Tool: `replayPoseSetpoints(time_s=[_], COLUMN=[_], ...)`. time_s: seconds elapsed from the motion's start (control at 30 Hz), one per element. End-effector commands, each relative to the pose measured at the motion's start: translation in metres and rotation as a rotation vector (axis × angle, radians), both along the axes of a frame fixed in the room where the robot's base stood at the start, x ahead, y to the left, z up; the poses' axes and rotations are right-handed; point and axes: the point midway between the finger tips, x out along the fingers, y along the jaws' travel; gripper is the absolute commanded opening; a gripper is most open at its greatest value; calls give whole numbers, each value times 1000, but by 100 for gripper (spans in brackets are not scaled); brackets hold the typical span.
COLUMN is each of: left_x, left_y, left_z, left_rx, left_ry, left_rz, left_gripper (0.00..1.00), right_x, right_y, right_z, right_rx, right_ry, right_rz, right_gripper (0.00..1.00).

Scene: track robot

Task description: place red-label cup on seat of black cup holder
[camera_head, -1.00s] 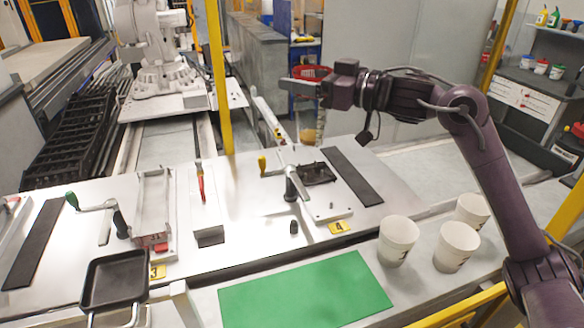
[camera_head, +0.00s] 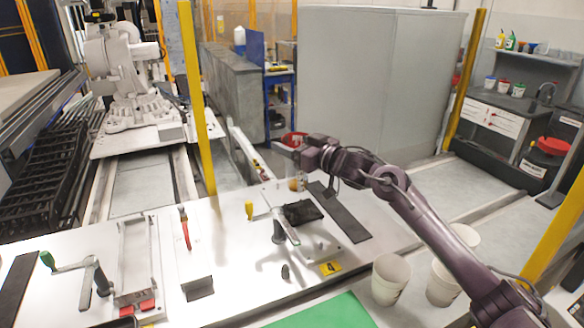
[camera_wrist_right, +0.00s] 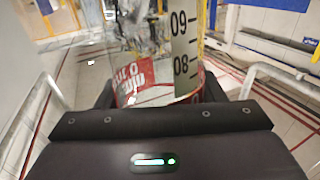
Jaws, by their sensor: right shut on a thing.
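My right gripper (camera_head: 300,157) is at the far side of the workbench, above and slightly beyond the black cup holder (camera_head: 302,212). It is shut on the red-label cup (camera_wrist_right: 135,82). In the right wrist view the cup is clear, with a red label and a printed number scale, and it sits between the dark fingers. The black cup holder lies on a metal plate at station 4. My left gripper is out of view.
Several white cups (camera_head: 390,278) stand at the lower right beside a green mat (camera_head: 330,312). A crank clamp with a yellow handle (camera_head: 249,210) stands left of the holder. A yellow post (camera_head: 197,95) rises behind the bench. A black strip (camera_head: 340,212) lies right of the holder.

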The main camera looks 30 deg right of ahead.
Motion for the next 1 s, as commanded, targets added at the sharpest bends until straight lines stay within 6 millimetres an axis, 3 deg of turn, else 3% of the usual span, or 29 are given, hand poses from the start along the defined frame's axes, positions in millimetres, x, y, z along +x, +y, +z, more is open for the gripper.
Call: replayPoseSetpoints(time_s=[0.1,0.37,0.6,1.0], left_x=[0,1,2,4], left_y=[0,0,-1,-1], left_z=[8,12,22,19], left_rx=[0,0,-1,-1], left_ry=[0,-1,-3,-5], left_rz=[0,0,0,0], left_gripper=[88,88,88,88], right_x=[0,0,0,0], right_y=[1,0,0,1], right_z=[-21,-41,-74,-82], right_rx=[1,1,1,1], right_ry=[3,-1,-1,-2], right_rz=[0,1,0,1], right_gripper=[27,27,27,27])
